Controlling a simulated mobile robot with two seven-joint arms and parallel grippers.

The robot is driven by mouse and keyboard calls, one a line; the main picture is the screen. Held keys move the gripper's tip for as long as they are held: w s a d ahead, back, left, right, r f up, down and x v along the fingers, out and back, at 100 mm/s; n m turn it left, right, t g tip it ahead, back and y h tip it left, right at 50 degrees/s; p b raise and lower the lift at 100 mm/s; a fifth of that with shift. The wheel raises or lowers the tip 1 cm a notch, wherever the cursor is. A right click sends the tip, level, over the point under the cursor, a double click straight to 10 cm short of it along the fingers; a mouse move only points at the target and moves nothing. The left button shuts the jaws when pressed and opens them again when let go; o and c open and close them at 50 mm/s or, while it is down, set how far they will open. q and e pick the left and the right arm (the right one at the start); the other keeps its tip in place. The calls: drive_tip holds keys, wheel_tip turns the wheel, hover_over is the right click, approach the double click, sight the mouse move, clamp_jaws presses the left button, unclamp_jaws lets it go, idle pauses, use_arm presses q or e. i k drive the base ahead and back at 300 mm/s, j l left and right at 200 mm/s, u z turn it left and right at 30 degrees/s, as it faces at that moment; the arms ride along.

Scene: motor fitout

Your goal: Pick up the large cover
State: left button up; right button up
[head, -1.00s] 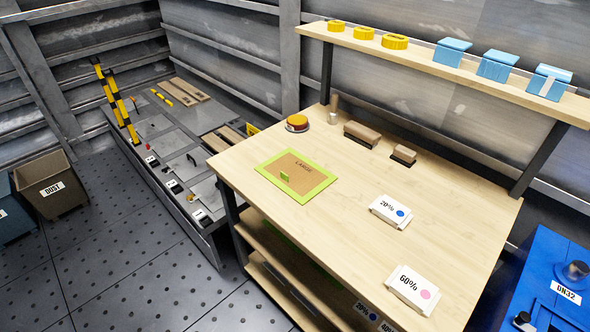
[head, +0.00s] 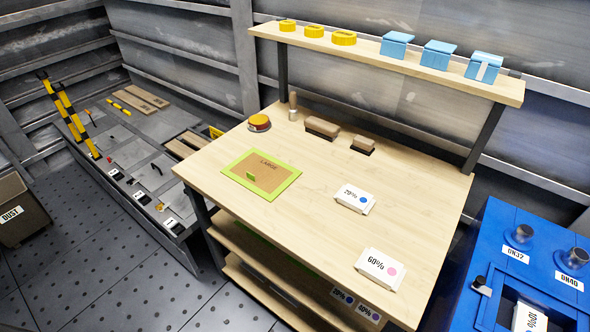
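The large cover (head: 276,182) lies flat on the wooden workbench, near its left edge. It is a brown panel with a lime-green border, the word LARGE on it, and a small green upright handle (head: 251,176) near its front side. Neither of my grippers shows in the head view, so nothing of mine is seen touching the cover.
The workbench (head: 320,230) also bears a white 20% box (head: 352,200), a white 60% box (head: 375,269), brushes (head: 322,127) and an orange-topped round item (head: 259,122). A raised shelf (head: 370,58) holds yellow rings and blue boxes. A blue unit (head: 490,270) stands at right.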

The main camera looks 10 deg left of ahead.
sight(264, 175)
drive_tip(key=i+j+z, duration=0.1)
drive_tip(key=j+z, duration=0.9)
drive_tip(key=j, duration=0.7)
drive_tip(key=k+j, duration=0.1)
drive_tip(key=j, duration=1.1)
drive_tip(key=k+j, duration=0.15)
drive_tip(key=j, duration=0.45)
drive_tip(key=i+z, duration=0.05)
